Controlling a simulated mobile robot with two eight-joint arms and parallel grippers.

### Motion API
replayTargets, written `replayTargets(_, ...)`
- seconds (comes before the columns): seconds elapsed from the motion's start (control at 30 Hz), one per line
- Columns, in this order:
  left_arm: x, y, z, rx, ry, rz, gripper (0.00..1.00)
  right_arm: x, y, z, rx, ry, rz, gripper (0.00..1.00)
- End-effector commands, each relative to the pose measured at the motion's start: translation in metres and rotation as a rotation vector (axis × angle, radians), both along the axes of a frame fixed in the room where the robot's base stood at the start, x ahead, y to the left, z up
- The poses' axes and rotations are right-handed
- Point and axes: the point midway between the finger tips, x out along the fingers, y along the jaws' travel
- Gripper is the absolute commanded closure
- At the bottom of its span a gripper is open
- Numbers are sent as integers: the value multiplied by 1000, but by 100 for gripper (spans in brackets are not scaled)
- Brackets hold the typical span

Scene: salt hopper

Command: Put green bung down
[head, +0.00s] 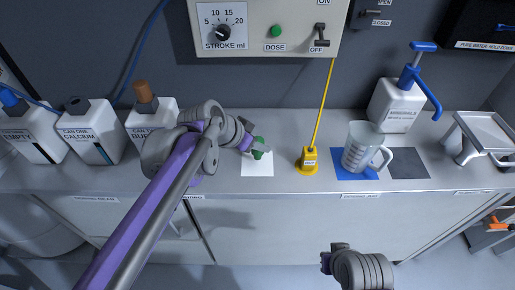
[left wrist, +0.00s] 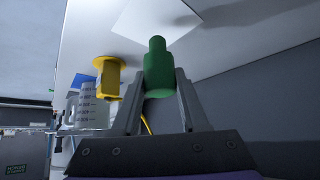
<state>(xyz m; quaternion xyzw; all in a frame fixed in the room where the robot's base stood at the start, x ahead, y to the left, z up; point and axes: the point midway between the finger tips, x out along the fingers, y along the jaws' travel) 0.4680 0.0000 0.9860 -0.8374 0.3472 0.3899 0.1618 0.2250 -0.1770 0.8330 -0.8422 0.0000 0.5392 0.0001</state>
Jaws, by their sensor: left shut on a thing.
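The green bung (head: 258,148) is held in my left gripper (head: 252,146) over the white square (head: 257,168) on the counter. In the left wrist view the bung (left wrist: 158,68) stands between the two fingers of the left gripper (left wrist: 158,90), and the white square (left wrist: 150,18) lies beyond its end. I cannot tell whether the bung touches the square. My right gripper (head: 333,258) is low in front of the counter, empty as far as I see; its finger state is unclear.
A yellow weighted tag (head: 308,160) with a cord stands right of the white square. A clear jug (head: 364,150) sits on a blue mat (head: 357,173), with a dark mat (head: 408,163) beside it. White canisters (head: 88,132) stand at left; a pump bottle (head: 397,103) is behind the jug.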

Motion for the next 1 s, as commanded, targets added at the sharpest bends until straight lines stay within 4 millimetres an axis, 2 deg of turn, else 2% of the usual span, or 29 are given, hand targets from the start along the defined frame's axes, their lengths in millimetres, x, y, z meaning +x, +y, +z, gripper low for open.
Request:
replayTargets(0.03, 0, 0, -9, 0, 0, 0, 100, 0, 0, -2, 0, 1, 0, 100)
replayTargets(0.13, 0, 0, -20, 0, 0, 0, 100, 0, 0, -4, 0, 1, 0, 100)
replayTargets(0.5, 0, 0, -24, 0, 0, 0, 100, 0, 0, -5, 0, 2, 0, 100)
replayTargets(0.53, 0, 0, -24, 0, 0, 0, 53, 0, 0, -5, 0, 2, 0, 100)
replayTargets(0.67, 0, 0, -24, 0, 0, 0, 30, 0, 0, -5, 0, 2, 0, 100)
replayTargets(0.7, 0, 0, -24, 0, 0, 0, 27, 0, 0, -5, 0, 2, 0, 100)
replayTargets(1.0, 0, 0, -21, 0, 0, 0, 27, 0, 0, -4, 0, 1, 0, 100)
